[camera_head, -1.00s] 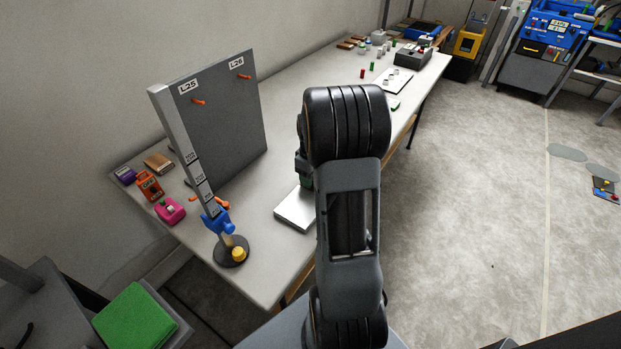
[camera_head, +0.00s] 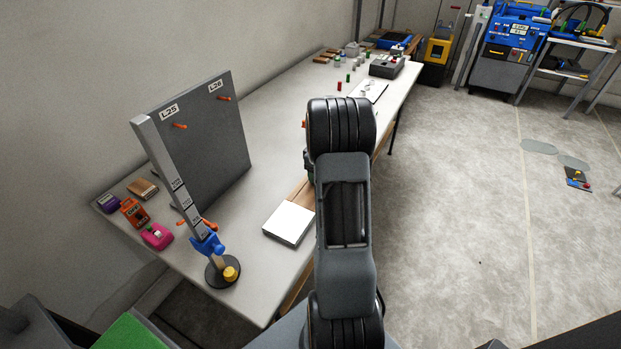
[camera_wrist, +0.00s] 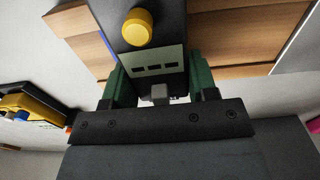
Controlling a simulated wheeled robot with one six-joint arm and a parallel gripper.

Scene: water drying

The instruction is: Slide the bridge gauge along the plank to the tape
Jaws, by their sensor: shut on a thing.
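The wooden plank (camera_wrist: 215,68) crosses the upper part of the wrist view, and a short piece of it (camera_head: 301,193) shows beside my arm in the head view. The bridge gauge (camera_wrist: 155,61) is a dark block with a yellow knob and a pale slotted plate, lying across the plank. My gripper (camera_wrist: 157,78) has its green fingers on both sides of the gauge and is shut on it. My arm hides the gauge in the head view.
A white slab (camera_head: 289,223) lies on the table at the plank's near end. A grey upright board (camera_head: 205,135) and a tilted post on a round base (camera_head: 222,272) stand to the left. A black and yellow object (camera_wrist: 35,105) shows at the left in the wrist view.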

